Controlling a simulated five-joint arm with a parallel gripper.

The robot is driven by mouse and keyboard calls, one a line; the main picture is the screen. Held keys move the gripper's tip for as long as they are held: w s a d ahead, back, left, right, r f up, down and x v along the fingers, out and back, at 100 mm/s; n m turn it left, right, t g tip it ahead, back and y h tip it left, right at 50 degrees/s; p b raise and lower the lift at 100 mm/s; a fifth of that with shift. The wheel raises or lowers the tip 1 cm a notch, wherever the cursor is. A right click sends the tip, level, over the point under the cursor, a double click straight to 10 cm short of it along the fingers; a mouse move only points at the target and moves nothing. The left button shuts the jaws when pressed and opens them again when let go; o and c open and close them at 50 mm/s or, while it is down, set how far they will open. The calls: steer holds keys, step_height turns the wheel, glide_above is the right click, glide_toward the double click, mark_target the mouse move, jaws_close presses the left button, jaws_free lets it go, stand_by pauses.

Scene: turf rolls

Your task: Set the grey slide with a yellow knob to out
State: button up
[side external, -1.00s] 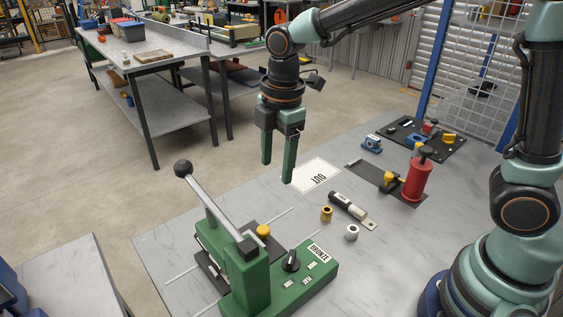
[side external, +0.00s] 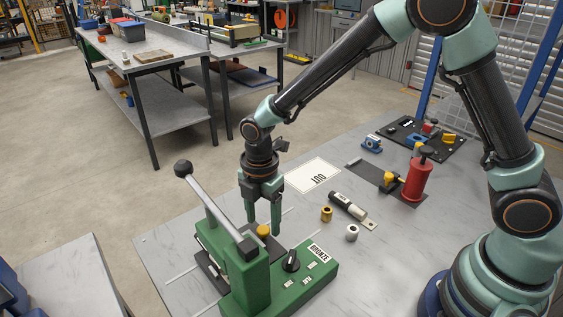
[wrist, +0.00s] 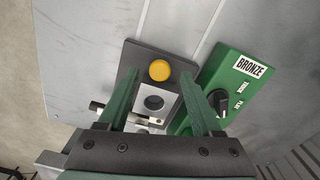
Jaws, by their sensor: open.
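The yellow knob (side external: 263,231) stands at the foot of the green lever press (side external: 250,285). In the wrist view the yellow knob (wrist: 160,70) is at one end of the grey slide (wrist: 145,88), which has a round hole and lies on a dark base plate (wrist: 131,62). My gripper (side external: 264,226) is open and low, pointing down at the knob. In the wrist view the fingers of my gripper (wrist: 160,77) lie on either side of the knob and slide, with gaps visible. I cannot tell how far the tips are above the plate. The press hides part of the slide in the side view.
The press lever (side external: 213,210) rises close to my gripper. The green box labelled BRONZE (wrist: 250,68) with a black dial is beside the slide. Bare table lies around the card.

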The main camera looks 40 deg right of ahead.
steer(key=shift+f, duration=0.9)
jaws_close()
stand_by(0.9)
